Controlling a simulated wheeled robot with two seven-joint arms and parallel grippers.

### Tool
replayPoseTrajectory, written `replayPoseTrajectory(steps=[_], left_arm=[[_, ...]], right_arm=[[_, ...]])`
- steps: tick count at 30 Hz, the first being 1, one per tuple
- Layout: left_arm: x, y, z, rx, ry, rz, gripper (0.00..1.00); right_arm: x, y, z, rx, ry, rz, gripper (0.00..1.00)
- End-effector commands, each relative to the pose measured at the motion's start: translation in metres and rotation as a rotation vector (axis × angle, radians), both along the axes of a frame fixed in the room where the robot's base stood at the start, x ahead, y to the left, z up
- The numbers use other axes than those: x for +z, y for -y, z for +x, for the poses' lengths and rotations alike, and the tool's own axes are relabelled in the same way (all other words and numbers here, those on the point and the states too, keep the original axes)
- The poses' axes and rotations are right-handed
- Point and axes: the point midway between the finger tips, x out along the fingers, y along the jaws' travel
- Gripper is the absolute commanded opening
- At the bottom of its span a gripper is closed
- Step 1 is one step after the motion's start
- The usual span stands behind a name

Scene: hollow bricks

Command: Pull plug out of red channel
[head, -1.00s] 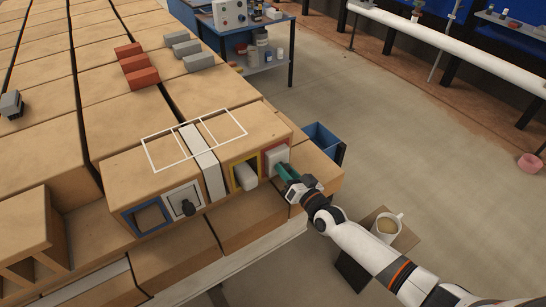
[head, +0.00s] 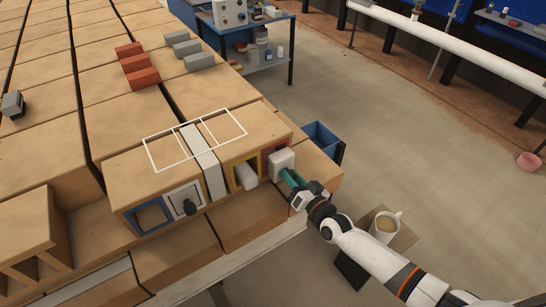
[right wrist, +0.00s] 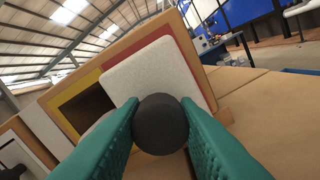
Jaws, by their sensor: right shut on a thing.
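The plug (head: 282,160) is a pale grey block with a dark round knob, at the red-framed channel (head: 266,159) on the right of the brick's front face. It stands out from the channel; how much remains inside is hidden. My right gripper (head: 291,179) has its teal fingers shut on the knob. In the right wrist view, the fingers (right wrist: 160,128) sit on either side of the dark knob (right wrist: 160,115), with the plug's pale face (right wrist: 155,70) behind it and the red frame (right wrist: 191,62) around its edge. My left gripper is not in view.
Left of the red channel are a yellow-framed channel (head: 234,172) with a pale block (head: 246,176), a white-framed one with a dark knob (head: 187,207), and an empty-looking blue-framed one (head: 149,217). A blue bin (head: 322,138) stands behind. A mug (head: 386,226) is near my right arm.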

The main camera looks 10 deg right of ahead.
Motion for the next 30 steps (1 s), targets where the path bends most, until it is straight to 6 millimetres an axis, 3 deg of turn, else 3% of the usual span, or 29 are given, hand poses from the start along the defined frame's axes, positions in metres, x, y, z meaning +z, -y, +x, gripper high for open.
replayPoseTrajectory(steps=[11, 30], left_arm=[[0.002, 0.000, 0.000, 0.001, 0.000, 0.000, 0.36], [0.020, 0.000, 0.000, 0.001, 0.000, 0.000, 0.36]], right_arm=[[0.001, 0.001, -0.003, 0.000, 0.000, 0.000, 0.06], [0.001, 0.017, -0.046, 0.000, 0.000, 0.000, 0.06]])
